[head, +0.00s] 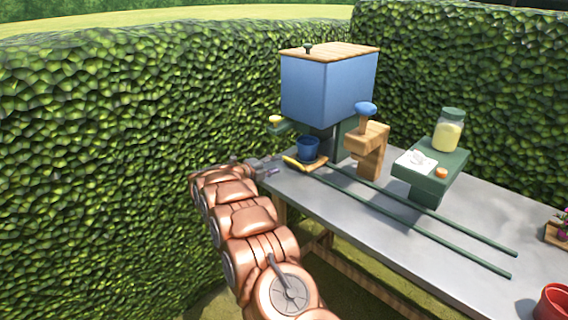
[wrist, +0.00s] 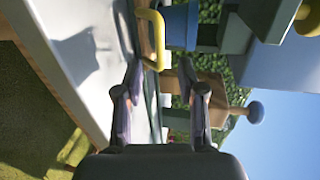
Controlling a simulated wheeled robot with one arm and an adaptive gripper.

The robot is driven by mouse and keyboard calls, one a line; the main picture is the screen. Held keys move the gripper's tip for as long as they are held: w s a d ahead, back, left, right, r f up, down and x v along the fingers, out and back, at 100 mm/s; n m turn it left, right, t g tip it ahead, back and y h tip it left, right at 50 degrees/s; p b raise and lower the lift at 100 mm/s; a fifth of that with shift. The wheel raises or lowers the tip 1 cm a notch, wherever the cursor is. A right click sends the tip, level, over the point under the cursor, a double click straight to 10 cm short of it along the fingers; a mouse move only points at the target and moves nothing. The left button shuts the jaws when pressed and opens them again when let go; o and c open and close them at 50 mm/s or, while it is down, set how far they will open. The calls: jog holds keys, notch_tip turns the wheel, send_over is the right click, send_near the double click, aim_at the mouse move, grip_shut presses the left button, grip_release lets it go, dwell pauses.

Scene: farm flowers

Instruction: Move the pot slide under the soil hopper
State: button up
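The blue soil hopper (head: 318,92) with a wooden lid stands at the far end of the table. A small dark blue pot (head: 308,147) sits upright on the wooden pot slide (head: 317,164), close to the hopper's base; I cannot tell if it is directly below the outlet. The slide has a yellow handle (head: 292,163), also seen in the wrist view (wrist: 158,50) beside the pot (wrist: 181,25). My gripper (wrist: 160,70) is open, with the handle's near end between or just beyond its fingertips. Contact is not clear. In the head view my gripper (head: 267,169) is left of the handle.
Two green rails (head: 430,213) run along the grey table (head: 475,217) toward the near right. A wooden post with a blue knob (head: 366,109) stands beside them. A green stand (head: 440,175) holds a jar (head: 449,130). A red pot (head: 553,303) is at the lower right. Hedges enclose the table.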

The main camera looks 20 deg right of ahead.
jog(key=shift+v, duration=1.7)
